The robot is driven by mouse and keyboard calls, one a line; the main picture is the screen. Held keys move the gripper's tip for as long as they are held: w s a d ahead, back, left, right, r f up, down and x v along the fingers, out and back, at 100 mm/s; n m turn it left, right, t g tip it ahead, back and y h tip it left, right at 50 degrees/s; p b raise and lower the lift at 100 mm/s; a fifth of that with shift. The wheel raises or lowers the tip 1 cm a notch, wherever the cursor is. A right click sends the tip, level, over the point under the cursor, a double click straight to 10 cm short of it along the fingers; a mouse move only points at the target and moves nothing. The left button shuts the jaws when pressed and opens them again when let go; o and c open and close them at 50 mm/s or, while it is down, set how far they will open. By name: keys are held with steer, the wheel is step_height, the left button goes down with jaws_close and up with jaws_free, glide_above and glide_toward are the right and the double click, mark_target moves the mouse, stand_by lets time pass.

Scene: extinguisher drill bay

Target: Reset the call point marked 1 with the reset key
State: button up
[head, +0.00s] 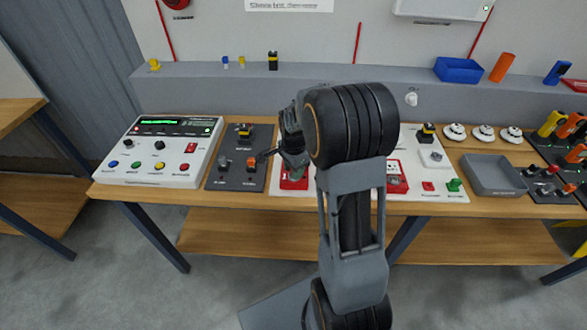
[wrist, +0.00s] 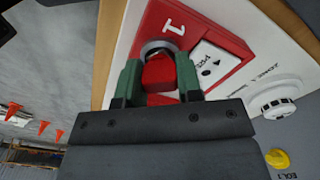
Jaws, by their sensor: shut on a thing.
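The call point marked 1 (wrist: 196,30) is a red box with a white 1 and a white front plate (wrist: 211,66). In the head view it (head: 293,180) stands on the white board, partly hidden behind my gripper (head: 290,160). In the wrist view my gripper (wrist: 157,82) has its green fingers closed on a red block-like head (wrist: 158,70), which looks like the reset key. The key head is in front of a round silver lock ring (wrist: 153,48) on the call point. The fingers hide the key's shaft, so I cannot tell how deep it sits.
A second red call point (head: 397,178) is right of my arm. A white panel (head: 160,150) and a dark switch plate (head: 238,160) are to the left. A grey tray (head: 494,176) and white detectors (head: 483,132) are to the right. A raised ledge (head: 210,75) runs behind the bench.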

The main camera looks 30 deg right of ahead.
steer(key=shift+n, duration=1.9)
steer(key=shift+n, duration=2.3)
steer(key=shift+r, duration=0.2)
steer(key=shift+r+p, duration=1.8)
steer(key=shift+r, duration=0.5)
